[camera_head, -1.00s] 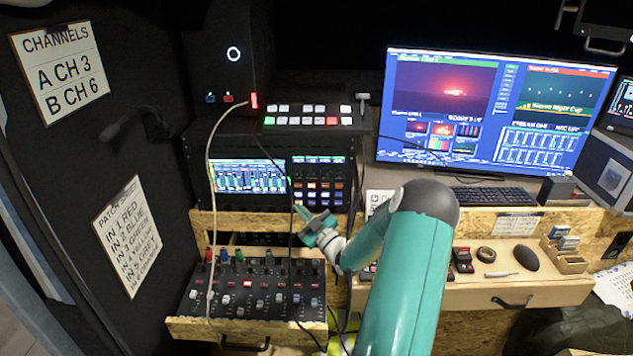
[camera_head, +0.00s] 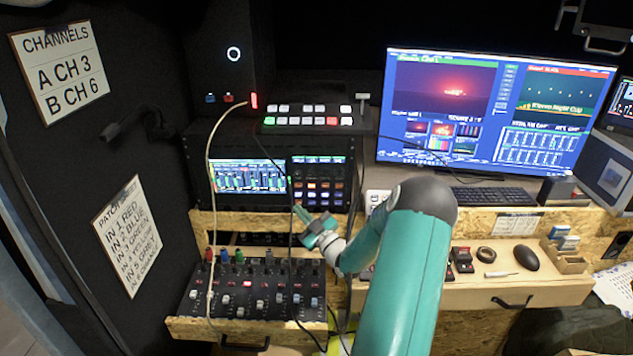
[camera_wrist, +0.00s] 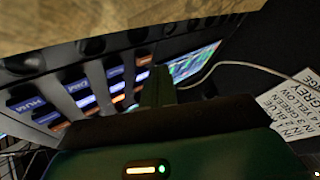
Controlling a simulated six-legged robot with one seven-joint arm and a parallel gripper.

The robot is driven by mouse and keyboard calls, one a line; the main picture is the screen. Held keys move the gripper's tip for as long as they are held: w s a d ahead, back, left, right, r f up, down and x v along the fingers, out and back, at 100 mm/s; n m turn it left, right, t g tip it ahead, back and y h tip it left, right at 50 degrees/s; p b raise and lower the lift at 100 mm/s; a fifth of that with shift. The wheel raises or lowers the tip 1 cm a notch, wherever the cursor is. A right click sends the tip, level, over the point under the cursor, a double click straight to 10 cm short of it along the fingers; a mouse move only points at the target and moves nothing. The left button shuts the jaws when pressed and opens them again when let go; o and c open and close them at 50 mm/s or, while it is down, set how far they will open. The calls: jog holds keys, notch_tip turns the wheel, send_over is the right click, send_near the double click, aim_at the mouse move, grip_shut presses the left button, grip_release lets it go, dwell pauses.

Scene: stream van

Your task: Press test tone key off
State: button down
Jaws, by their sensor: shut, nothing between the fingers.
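The key panel (camera_head: 318,186) stands upright in the rack, with rows of small lit keys under a blue display strip. In the wrist view its keys (camera_wrist: 85,97) glow blue-white and orange; the lettering is slanted and mostly unreadable. I cannot tell which one is the test tone key. My gripper (camera_head: 300,212) is shut and empty, in front of the panel's lower left corner. In the wrist view my gripper (camera_wrist: 158,86) points toward the panel beside the orange keys, overlapping its edge. I cannot tell whether it touches a key.
A screen with green level bars (camera_head: 248,178) is left of the panel. A fader mixer (camera_head: 255,290) sits below on a pulled-out wooden drawer. Cables hang in front of the rack, close to my gripper. A switcher (camera_head: 310,120) is above; a monitor (camera_head: 480,110) stands right.

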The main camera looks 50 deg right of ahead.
jog(key=shift+s+a, duration=0.1)
jog(key=shift+a, duration=0.05)
jog(key=s+a, duration=0.1)
jog(key=a, duration=0.1)
jog(key=s+a, duration=0.2)
jog(key=shift+s+a, duration=0.2)
jog(key=shift+s, duration=0.1)
dwell(0.3)
jog(key=shift+s, duration=0.1)
dwell(0.5)
